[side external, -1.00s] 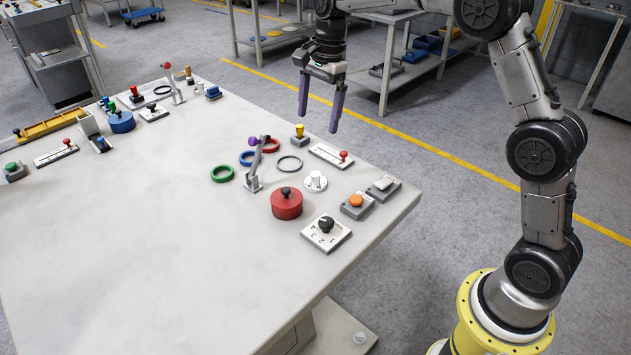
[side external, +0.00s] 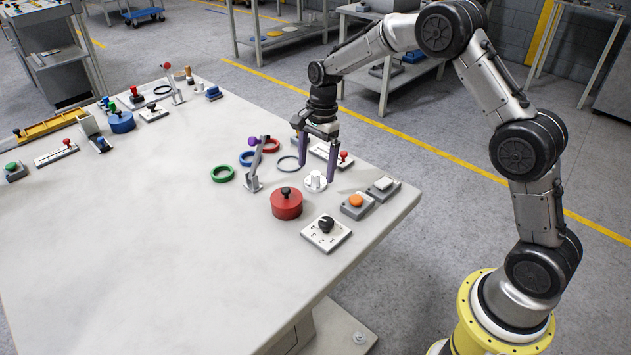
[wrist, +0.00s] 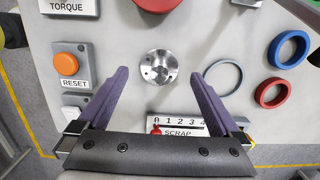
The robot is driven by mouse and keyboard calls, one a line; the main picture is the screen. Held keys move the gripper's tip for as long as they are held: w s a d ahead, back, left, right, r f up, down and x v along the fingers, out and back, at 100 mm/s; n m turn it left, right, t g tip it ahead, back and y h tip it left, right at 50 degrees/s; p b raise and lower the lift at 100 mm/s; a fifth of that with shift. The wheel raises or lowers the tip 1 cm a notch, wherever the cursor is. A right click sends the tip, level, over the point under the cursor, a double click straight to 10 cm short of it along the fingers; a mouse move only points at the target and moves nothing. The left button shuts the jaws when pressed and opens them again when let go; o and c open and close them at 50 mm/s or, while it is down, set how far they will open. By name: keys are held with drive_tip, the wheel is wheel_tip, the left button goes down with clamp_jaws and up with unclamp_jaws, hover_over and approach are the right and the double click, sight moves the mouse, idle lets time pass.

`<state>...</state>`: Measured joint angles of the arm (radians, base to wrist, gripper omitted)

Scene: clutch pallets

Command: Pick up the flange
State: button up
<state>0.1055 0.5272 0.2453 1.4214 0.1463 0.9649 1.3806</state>
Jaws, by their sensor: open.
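The flange (wrist: 159,67) is a silver metal disc with a raised hub and small holes, lying flat on the table in the wrist view. In the side view the flange (side external: 315,181) looks white with an upright hub. My gripper (side external: 316,173) is open above it, with its two purple fingers on either side. In the wrist view my gripper (wrist: 160,82) has a wide gap, and the flange shows between and just beyond the fingertips. The fingers do not touch it. Their exact height above the table is hard to tell.
A grey ring (wrist: 225,78) lies right of the flange in the wrist view, and an orange RESET button (wrist: 67,63) is to its left. A slider plate (wrist: 178,125) lies under the gripper. A red cylinder (side external: 286,204) and a lever (side external: 254,168) stand nearby.

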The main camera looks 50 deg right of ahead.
sight(315, 173)
wheel_tip(315, 173, down, 3)
drive_tip(key=shift+a+f, duration=0.15)
clamp_jaws()
idle(0.5)
